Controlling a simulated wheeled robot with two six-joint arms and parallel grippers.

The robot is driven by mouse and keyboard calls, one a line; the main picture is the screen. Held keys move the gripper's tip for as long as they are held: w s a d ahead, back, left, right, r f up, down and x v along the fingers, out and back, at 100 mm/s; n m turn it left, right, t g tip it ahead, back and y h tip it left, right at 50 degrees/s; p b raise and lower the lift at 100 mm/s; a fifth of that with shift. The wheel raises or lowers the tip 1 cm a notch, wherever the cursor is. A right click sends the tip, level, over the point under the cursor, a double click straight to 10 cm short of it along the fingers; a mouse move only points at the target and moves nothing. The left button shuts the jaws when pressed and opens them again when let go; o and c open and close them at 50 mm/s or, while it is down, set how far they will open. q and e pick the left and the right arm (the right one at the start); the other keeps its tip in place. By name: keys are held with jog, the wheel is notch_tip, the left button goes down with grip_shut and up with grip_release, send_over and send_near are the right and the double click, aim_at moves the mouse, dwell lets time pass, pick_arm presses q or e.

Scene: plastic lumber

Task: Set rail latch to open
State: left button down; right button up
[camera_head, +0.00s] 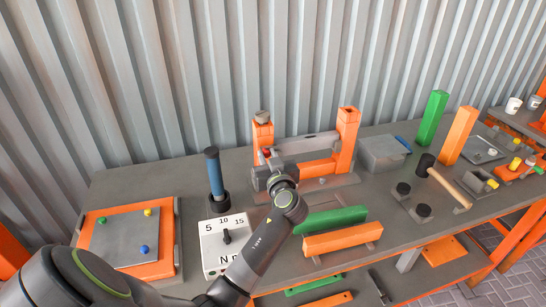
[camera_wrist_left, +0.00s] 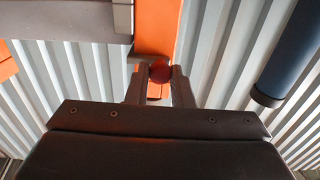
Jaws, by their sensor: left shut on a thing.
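The rail latch shows in the head view as a rig of two upright orange posts (camera_head: 346,131) joined by a grey bar (camera_head: 307,143) and a lower orange beam. A red knob (camera_head: 266,152) is at its left post. My left gripper (camera_head: 264,160) reaches up to this post. In the wrist view the red knob (camera_wrist_left: 160,72) sits between the two fingers of my left gripper (camera_wrist_left: 160,78), which is shut on it. An orange post (camera_wrist_left: 156,28) rises just behind the knob. The lower part of the left post is partly hidden by my wrist. My right gripper is not in view.
A blue-handled tool (camera_head: 214,172) stands in a black holder left of the rig; its blue handle also shows in the wrist view (camera_wrist_left: 290,55). A white dial box (camera_head: 225,240), green bar (camera_head: 331,219) and orange bar (camera_head: 343,238) lie in front. A grey box (camera_head: 383,153) stands right.

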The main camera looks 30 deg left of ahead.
pick_arm(q)
jog(key=shift+s+a, duration=0.6)
jog(key=shift+s, duration=0.1)
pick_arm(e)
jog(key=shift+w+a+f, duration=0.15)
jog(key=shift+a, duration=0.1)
pick_arm(q)
jog(key=c, duration=1.6)
grip_release()
jog(key=o, duration=0.3)
jog(key=shift+s+a, duration=0.15)
jog(key=shift+a, duration=0.05)
jog(key=shift+d, duration=0.1)
